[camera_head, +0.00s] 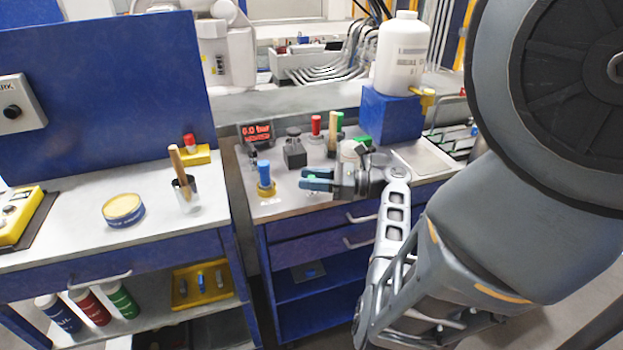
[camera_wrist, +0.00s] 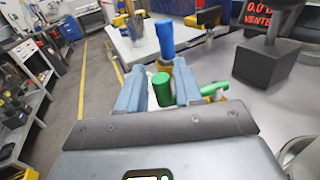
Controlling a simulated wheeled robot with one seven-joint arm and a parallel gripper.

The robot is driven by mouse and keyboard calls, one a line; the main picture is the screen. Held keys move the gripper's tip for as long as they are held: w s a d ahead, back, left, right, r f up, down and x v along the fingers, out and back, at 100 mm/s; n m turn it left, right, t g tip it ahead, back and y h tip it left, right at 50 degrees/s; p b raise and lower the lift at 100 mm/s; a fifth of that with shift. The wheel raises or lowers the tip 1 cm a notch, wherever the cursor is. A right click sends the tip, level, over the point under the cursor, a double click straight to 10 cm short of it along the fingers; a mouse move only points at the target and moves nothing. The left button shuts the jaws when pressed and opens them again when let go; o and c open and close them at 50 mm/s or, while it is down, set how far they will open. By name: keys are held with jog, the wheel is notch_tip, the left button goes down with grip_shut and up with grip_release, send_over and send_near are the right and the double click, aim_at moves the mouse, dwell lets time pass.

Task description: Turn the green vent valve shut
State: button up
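The green vent valve (camera_wrist: 160,89) shows in the wrist view as a rounded green piece between my fingers. A second green piece (camera_wrist: 207,91) shows just right of the right finger, beside some yellow. Whether the two are joined is hidden by that finger. My gripper (camera_wrist: 160,80) has its blue fingers apart, one either side of the first green piece. Firm contact cannot be made out. In the head view my gripper (camera_head: 309,179) is low over the cart top, pointing left, with a little green (camera_head: 312,177) between its fingers.
A blue handle (camera_head: 264,173) on a yellow base stands just beyond my fingertips. A black knob on a block (camera_head: 294,150), a red display (camera_head: 257,132) and red and tan handles stand behind. A white jug (camera_head: 401,55) sits on a blue block. Left is another bench (camera_head: 70,225).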

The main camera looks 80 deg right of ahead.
jog(key=shift+o, duration=0.5)
jog(key=shift+s, duration=0.1)
jog(key=s+b, duration=0.1)
jog(key=s, duration=0.6)
jog(key=shift+s, duration=0.3)
jog(key=shift+c, duration=0.2)
